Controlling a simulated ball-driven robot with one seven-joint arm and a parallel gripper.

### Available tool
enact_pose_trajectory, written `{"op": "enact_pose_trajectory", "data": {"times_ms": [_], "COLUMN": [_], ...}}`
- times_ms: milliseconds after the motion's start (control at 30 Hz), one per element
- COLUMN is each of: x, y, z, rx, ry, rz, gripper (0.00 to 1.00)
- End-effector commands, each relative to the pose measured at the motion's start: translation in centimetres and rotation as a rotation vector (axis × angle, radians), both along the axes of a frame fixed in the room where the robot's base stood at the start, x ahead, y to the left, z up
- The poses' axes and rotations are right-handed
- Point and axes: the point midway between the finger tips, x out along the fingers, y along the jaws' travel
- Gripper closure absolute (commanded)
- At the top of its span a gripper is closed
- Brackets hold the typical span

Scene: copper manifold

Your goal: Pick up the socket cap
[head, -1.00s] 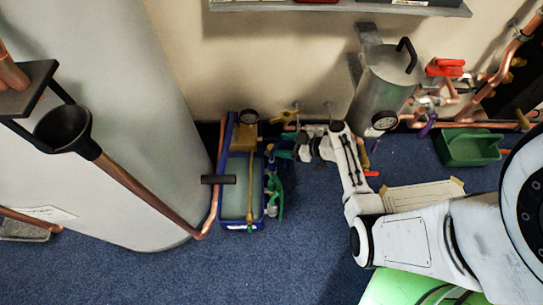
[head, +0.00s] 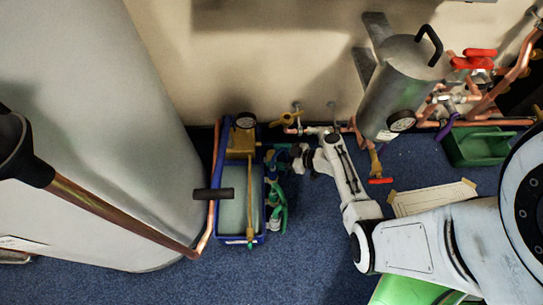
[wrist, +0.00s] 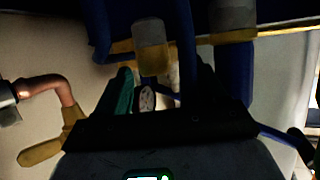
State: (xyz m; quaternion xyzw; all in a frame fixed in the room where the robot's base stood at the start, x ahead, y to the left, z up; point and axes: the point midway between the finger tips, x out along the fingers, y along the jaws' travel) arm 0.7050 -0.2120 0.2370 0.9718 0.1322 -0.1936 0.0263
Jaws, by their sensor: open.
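I cannot single out the socket cap with certainty in either view. My gripper (head: 278,157) is just right of a blue-framed pump unit (head: 243,243) that has a brass block (head: 243,142) and a gauge. Its jaws are small and partly lost among green and dark parts there. In the wrist view my gripper (wrist: 166,76) is open, with its dark fingers spread. A small round pale piece (wrist: 147,99) shows low between them. A grey-and-tan block (wrist: 151,46) is just beyond the fingertips. I see nothing held.
A large pale cylinder (head: 90,110) fills the left. A steel tank (head: 398,85) with a gauge, copper pipes (head: 490,97) and a red-handled valve (head: 472,60) are at the right. A green bin (head: 482,147) is on the blue carpet. Open carpet (head: 300,270) lies in front.

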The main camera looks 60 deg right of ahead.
Motion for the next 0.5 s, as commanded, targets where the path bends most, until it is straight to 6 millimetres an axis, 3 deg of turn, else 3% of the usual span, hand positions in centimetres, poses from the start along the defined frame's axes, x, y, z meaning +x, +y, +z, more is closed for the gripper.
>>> {"op": "enact_pose_trajectory", "data": {"times_ms": [300,500], "x": [3.8,4.3], "y": [0.4,0.5], "z": [-2.0,-2.1], "rx": [-0.001,0.001], "ry": [0.000,0.000], "rz": [0.000,-0.001], "gripper": [0.30,0.30]}}
